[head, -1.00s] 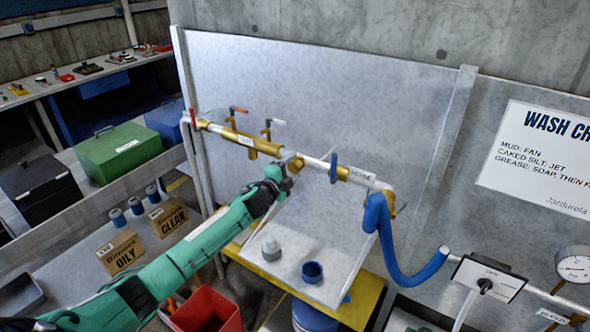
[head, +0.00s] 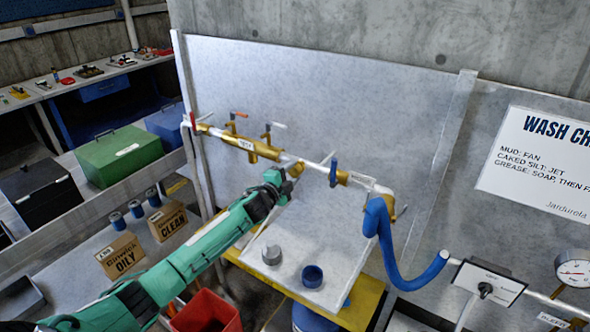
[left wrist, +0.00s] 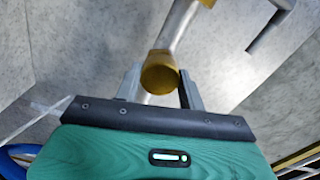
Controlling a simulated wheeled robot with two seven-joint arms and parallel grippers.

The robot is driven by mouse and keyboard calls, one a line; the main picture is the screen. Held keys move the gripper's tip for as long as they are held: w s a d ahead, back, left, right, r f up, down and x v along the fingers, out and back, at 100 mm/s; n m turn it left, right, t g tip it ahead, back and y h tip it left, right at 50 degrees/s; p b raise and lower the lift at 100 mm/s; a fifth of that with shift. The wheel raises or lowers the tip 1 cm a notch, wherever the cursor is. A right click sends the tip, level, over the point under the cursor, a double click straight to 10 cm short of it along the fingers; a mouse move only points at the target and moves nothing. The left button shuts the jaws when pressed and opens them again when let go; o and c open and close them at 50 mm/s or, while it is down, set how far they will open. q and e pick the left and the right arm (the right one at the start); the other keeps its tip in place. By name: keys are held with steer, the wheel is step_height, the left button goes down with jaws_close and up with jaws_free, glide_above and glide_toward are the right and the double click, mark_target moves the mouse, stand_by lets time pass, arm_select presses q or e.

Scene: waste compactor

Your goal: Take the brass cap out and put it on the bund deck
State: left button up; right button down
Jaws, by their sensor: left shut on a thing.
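The brass cap (head: 296,168) is on a short branch of the pipe run in front of the grey splash panel. In the left wrist view the cap (left wrist: 160,73) lies between my two finger plates, with the pale pipe leading up from it. My left gripper (head: 288,183) is shut on the cap, and its hand partly hides the branch in the head view. I take the pale plate with a yellow edge below the pipes for the bund deck (head: 318,291). My right gripper is not in view.
A grey cap (head: 271,254) and a blue cup (head: 312,275) stand on the deck. Brass valves (head: 247,146) and a blue hose (head: 385,245) are close by the pipe. A red bin (head: 205,312) is below my arm. The deck's middle is bare.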

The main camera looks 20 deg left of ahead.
arm_select(q)
steer(key=shift+n, duration=1)
steer(key=shift+r, duration=0.1)
steer(key=shift+r+n+p, duration=0.15)
steer(key=shift+n+p, duration=0.55)
steer(key=shift+n, duration=0.5)
steer(key=shift+s+a+f, duration=0.1)
steer(key=shift+s+f, duration=0.1)
steer(key=shift+s, duration=0.25)
steer(key=shift+s+a+p, duration=0.15)
steer(key=shift+s+p, duration=0.25)
steer(key=shift+s, duration=0.8)
steer(key=shift+s+a+p, duration=0.15)
steer(key=shift+s+p, duration=0.25)
steer(key=shift+s, duration=0.75)
